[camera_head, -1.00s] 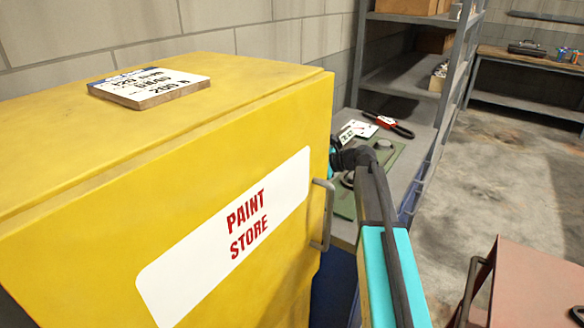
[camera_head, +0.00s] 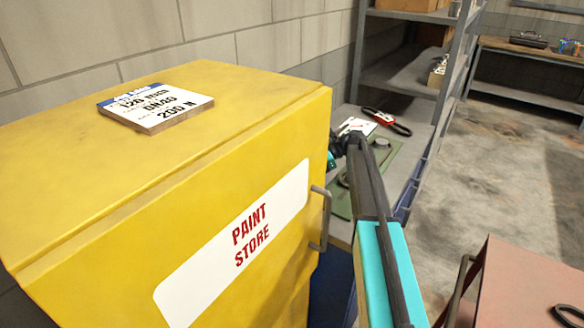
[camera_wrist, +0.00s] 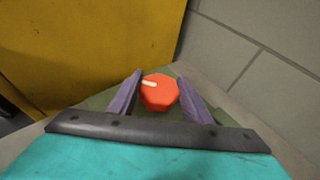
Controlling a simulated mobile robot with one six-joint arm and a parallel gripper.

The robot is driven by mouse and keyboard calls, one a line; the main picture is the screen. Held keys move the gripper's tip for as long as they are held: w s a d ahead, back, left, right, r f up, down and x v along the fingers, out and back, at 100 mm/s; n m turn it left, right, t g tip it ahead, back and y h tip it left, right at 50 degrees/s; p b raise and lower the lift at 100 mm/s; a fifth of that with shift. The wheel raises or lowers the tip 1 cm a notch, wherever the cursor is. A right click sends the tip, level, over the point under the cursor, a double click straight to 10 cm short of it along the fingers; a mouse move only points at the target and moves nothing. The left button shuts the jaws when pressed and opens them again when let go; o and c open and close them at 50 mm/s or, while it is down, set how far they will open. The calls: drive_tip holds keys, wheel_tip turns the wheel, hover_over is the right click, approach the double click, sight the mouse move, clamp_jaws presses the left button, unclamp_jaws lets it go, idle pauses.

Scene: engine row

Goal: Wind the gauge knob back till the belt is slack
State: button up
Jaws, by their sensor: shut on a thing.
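The gauge knob, a red many-sided knob (camera_wrist: 160,96) with a cream pointer mark, shows in the wrist view. The mark points to the left. My gripper (camera_wrist: 160,79) is shut on the knob, with one purple finger against each side. In the head view the yellow cabinet's edge and my arm hide the knob and the fingers. A green plate (camera_head: 384,158) lies on the bench under my wrist, with a small grey round part (camera_head: 381,143) on it. I cannot make out the fitted belt or its tension.
The yellow paint store cabinet (camera_head: 90,215) stands close on the left, its handle (camera_head: 321,220) sticking out. A lettered sign (camera_head: 155,106) lies on top. A white card (camera_head: 357,125) and a black loop with a red band (camera_head: 385,121) lie on the bench. A reddish cabinet (camera_head: 530,285) stands lower right.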

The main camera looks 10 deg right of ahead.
drive_tip(key=shift+w+r+n+g+p, duration=0.1)
drive_tip(key=shift+r+n+g+p, duration=0.15)
drive_tip(key=shift+n+g+p, duration=0.9)
drive_tip(key=shift+f+g+h+p, duration=0.25)
drive_tip(key=shift+g+h+p, duration=0.1)
drive_tip(key=shift+p, duration=1.15)
drive_tip(key=o, duration=1.1)
drive_tip(key=shift+c, duration=0.2)
